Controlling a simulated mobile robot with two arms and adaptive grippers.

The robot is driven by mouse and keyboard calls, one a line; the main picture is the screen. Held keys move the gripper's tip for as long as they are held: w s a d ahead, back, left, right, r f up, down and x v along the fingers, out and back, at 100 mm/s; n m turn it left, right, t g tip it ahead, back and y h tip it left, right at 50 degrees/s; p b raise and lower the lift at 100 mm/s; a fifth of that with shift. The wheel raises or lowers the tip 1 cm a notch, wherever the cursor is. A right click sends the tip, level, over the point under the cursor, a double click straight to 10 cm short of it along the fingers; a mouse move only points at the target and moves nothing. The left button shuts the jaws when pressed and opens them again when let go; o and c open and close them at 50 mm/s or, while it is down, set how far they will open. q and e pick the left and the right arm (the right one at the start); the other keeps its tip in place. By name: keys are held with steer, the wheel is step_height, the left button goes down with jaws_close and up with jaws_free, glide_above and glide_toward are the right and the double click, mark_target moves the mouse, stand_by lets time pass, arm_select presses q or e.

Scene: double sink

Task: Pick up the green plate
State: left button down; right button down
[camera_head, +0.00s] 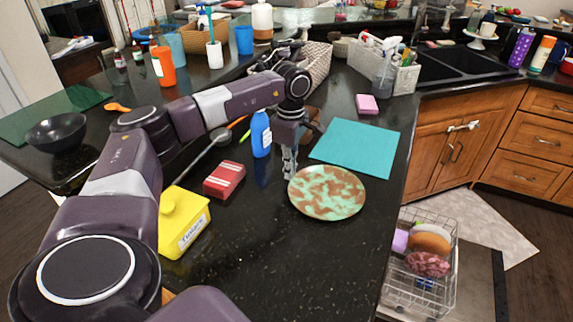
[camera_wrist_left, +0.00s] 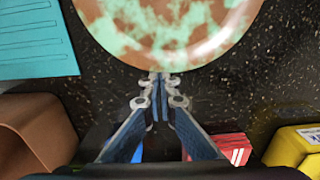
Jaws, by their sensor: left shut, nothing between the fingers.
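The green plate (camera_head: 327,192) is round, mottled green and brown, and lies flat on the black counter. In the left wrist view the plate (camera_wrist_left: 165,28) fills the top middle, its upper part cut off by the frame. My left gripper (camera_head: 289,172) points down at the plate's left edge. In the left wrist view the left gripper (camera_wrist_left: 160,78) is shut with its fingertips together at the plate's near rim, nothing between them. I cannot tell whether the tips touch the rim. My right gripper is not in view.
A teal mat (camera_head: 357,147) lies just behind the plate. A red box (camera_head: 224,180), a blue bottle (camera_head: 261,134) and a yellow container (camera_head: 183,222) stand to the left. The counter in front of the plate is clear. A wire dish rack (camera_head: 420,262) is at the right.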

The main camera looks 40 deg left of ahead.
mark_target(342, 194)
arm_select(q)
steer(key=w+d, duration=0.1)
steer(key=d, duration=0.3)
steer(key=w+d, duration=0.2)
steer(key=d, duration=0.3)
steer(key=w+d, duration=0.1)
steer(key=d, duration=0.3)
steer(key=shift+w+d, duration=0.2)
steer(key=shift+d, duration=0.1)
steer(key=shift+w+d, duration=0.1)
steer(key=shift+d, duration=0.15)
steer(key=shift+r, duration=0.1)
